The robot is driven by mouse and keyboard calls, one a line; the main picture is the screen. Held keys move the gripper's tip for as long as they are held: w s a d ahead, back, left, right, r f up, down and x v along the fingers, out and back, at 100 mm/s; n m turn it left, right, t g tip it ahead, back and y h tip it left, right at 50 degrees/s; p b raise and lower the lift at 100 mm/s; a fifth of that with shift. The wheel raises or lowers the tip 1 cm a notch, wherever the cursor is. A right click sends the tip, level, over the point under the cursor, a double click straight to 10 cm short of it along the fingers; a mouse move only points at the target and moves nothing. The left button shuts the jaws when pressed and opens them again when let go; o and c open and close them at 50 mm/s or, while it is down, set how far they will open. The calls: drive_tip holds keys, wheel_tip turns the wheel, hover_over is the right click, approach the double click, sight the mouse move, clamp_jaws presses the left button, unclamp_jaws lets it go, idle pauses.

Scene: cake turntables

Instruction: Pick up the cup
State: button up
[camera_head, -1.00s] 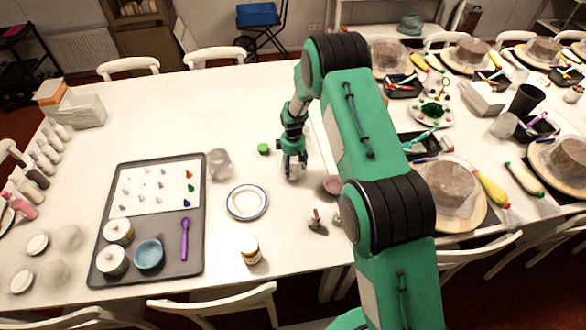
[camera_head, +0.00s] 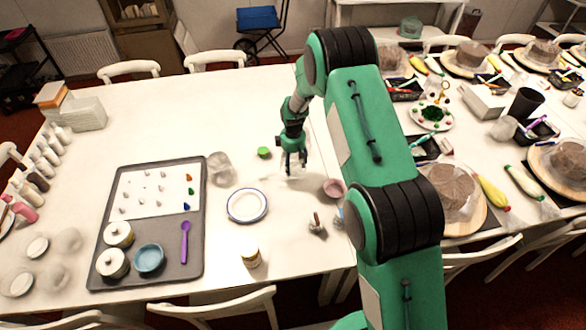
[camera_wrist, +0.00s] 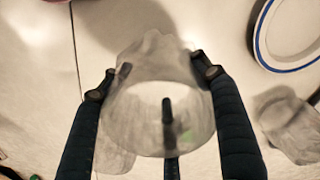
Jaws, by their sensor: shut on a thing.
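A clear, see-through cup (camera_wrist: 150,120) fills the middle of the wrist view, its wide round opening facing the camera. My gripper (camera_wrist: 157,80) is shut on it, with dark fingers touching its left and right sides and another finger partly seen through it. In the head view my gripper (camera_head: 292,164) is over the white table, right of the small green object, and the cup is too faint there to make out well. I cannot tell whether the cup touches the table.
A grey tray (camera_head: 195,270) lies left. The back of the table is clear.

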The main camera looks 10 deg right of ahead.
drive_tip(key=s+d+r, duration=0.1)
drive_tip(key=s, duration=1.4)
drive_tip(key=shift+s, duration=0.4)
drive_tip(key=shift+d+r, duration=0.1)
drive_tip(key=shift+n, duration=0.7)
drive_tip(key=w+d+b, duration=0.1)
drive_tip(key=w+d, duration=0.2)
drive_tip(key=d, duration=0.2)
drive_tip(key=w+d+r+b, duration=0.1)
drive_tip(key=w+d+b, duration=0.1)
drive_tip(key=d, duration=0.4)
drive_tip(key=w+d+b, duration=0.1)
drive_tip(key=w+d, duration=0.3)
drive_tip(key=d, duration=0.1)
drive_tip(key=shift+w+d+r, duration=0.1)
drive_tip(key=shift+d+r, duration=0.15)
drive_tip(key=shift+r, duration=0.05)
drive_tip(key=w+d+r+b, duration=0.1)
drive_tip(key=d+r+b, duration=0.1)
drive_tip(key=d, duration=0.6)
drive_tip(key=w+d+r+n+b, duration=0.1)
drive_tip(key=d, duration=0.7)
drive_tip(key=shift+w+d+r+b, duration=0.25)
drive_tip(key=shift+w+r+b, duration=0.1)
drive_tip(key=shift+w, duration=0.05)
drive_tip(key=shift+f, duration=0.15)
wheel_tip(320, 180, down, 6)
drive_tip(key=b, duration=0.1)
drive_tip(key=shift+f, duration=0.1)
